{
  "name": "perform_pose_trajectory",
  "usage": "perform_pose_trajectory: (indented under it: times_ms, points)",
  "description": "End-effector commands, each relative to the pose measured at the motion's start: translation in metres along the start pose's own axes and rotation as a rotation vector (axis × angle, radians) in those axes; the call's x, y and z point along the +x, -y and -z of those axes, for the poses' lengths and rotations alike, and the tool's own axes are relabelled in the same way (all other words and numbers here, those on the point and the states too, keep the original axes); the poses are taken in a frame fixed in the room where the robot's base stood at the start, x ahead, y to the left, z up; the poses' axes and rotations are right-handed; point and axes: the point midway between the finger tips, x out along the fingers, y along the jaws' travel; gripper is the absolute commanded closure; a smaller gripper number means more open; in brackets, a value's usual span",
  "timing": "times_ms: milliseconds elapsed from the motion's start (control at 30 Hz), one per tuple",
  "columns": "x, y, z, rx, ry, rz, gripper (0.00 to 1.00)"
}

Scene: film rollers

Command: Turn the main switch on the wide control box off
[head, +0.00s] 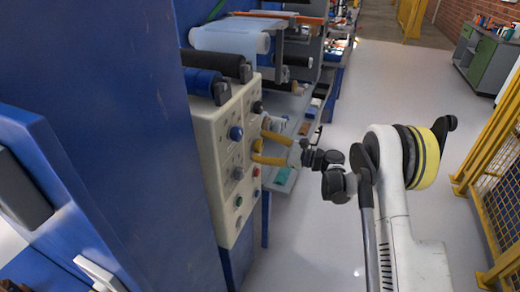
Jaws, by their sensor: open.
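The wide control box (222,160) is a cream panel on the blue machine, left of centre, with knobs and buttons on its face. My gripper (259,144) is at the right part of this face, its two yellow-tan fingers spread apart, one above the other, pointing left at the panel. A small yellow part (258,146) shows between the fingers; it may be the main switch, but its handle and position cannot be made out. I cannot tell whether the fingertips touch anything. A black knob (258,107) sits above the fingers. A blue knob (236,133) and a grey knob (237,173) sit to their left.
A red button (256,172) is just below the lower finger, with green buttons (239,201) lower down. Film rollers (230,40) and shelves stand behind the box. A yellow fence (490,170) is at the right.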

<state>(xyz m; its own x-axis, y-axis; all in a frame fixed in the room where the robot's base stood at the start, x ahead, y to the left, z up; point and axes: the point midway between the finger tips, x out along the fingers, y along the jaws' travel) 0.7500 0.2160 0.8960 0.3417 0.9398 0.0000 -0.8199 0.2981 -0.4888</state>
Motion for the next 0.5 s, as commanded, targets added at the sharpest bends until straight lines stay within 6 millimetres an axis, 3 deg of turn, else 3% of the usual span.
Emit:
perform_pose_trajectory:
  times_ms: [233, 267, 400, 433, 500]
  points:
    - [0.0012, 0.0001, -0.0005, 0.0, 0.0, 0.0, 0.33]
    - [0.0011, 0.0001, -0.0005, 0.0, 0.0, 0.0, 0.38]
    - [0.001, 0.0001, -0.0004, 0.0, 0.0, 0.0, 0.8]
    - [0.001, 0.0001, -0.0004, 0.0, 0.0, 0.0, 0.86]
    - [0.001, 0.0001, -0.0004, 0.0, 0.0, 0.0, 0.86]
